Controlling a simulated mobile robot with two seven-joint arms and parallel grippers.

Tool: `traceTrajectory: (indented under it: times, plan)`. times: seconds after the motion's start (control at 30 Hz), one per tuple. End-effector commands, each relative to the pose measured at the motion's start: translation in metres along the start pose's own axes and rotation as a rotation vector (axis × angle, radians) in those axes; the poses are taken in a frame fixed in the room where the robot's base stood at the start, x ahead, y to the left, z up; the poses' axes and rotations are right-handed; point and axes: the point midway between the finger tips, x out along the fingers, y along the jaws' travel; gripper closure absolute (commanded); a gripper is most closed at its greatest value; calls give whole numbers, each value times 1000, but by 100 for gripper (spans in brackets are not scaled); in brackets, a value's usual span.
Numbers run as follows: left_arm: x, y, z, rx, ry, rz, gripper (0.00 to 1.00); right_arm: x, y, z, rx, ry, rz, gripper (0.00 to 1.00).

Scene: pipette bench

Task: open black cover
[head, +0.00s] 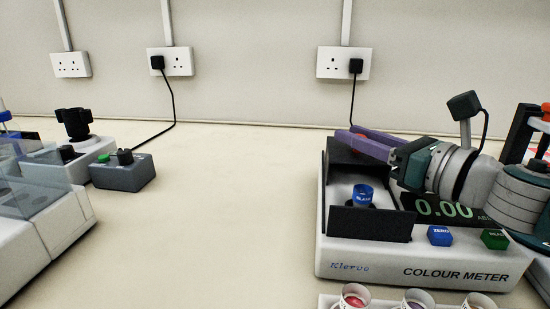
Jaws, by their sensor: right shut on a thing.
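The white colour meter (345,258) stands at the right of the bench. Its black cover (340,157) is raised at the back of the sample well, so the well's inside shows. A blue-capped vial (363,194) stands in the well behind a black front wall (370,223). My right gripper (352,140) reaches in from the right, its purple fingers shut at the top edge of the cover. The fingers hide part of that edge and the far side of the well. My left gripper is not in view.
The meter's display (445,208) reads 0.00, with a blue button (440,235) and a green button (494,239) below. Vials in a white rack (327,301) stand in front. Equipment with a clear cover (32,180) is at left.

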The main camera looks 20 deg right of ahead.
Motion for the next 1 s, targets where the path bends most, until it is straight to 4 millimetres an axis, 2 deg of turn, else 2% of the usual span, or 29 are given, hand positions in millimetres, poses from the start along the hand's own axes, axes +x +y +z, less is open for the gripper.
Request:
traceTrajectory:
  times: [0.4,0.43,0.6,0.7,1.0]
  plan:
    - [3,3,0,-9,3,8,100,3,-3,0,1,2,0,100]
    - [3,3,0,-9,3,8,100,3,-3,0,2,2,0,66]
    - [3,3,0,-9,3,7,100,3,-3,0,2,2,1,47]
    - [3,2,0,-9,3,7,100,3,-3,0,1,2,1,38]
    - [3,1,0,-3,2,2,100,-1,-3,0,1,2,1,38]
